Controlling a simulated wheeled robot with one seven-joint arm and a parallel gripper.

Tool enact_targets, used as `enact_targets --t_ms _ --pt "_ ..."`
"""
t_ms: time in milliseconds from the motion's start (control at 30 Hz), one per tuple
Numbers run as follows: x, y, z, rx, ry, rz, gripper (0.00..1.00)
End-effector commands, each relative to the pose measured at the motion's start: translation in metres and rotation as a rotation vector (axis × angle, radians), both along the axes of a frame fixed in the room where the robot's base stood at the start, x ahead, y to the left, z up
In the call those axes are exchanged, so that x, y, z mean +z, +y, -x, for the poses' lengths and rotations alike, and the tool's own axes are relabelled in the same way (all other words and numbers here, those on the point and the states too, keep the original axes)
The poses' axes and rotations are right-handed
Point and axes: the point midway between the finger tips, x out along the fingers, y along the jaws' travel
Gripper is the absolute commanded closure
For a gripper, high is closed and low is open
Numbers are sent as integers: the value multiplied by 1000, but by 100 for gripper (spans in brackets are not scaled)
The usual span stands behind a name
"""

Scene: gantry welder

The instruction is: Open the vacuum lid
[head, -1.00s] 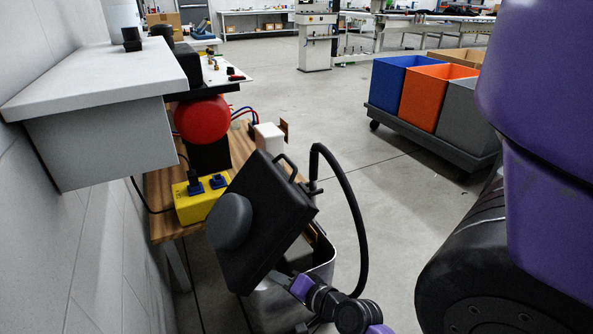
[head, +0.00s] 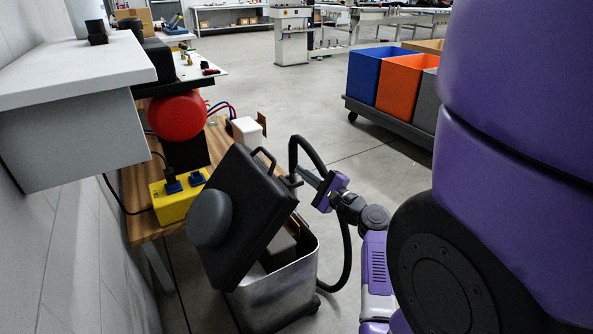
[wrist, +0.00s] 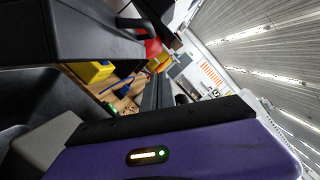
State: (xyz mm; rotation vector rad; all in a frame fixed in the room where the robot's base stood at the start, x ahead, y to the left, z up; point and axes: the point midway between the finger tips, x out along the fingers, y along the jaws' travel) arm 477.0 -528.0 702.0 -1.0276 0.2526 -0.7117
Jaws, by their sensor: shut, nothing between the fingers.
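The vacuum's black lid (head: 250,205), with a round grey cap and a small handle, is tilted up steeply at the left of its silver canister (head: 285,290) in the head view. The canister's top is partly uncovered and its inside is dark. A black hose (head: 346,262) arches from the lid's right side down behind the canister. My purple and black gripper (head: 308,177) is shut and empty, just right of the lid's upper edge by the hose. I cannot tell whether it touches them. The wrist view shows the gripper's purple body close up and a dark panel (wrist: 85,30) at the upper left.
A wooden bench (head: 138,218) with a yellow power box (head: 175,198) stands left of the vacuum. A grey wall cabinet (head: 70,135) juts in at the left. A cart with blue (head: 372,75), orange (head: 398,88) and grey bins stands behind right. The floor between is clear.

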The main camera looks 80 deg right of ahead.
Motion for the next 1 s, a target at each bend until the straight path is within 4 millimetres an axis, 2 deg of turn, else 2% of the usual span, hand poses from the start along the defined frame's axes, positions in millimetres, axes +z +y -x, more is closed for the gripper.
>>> enact_targets --t_ms 400,633,1000 --pt "10 -53 -62 0 1 3 100" --pt "26 -36 -83 1 4 2 100" --pt "31 -31 -89 -1 2 1 100"
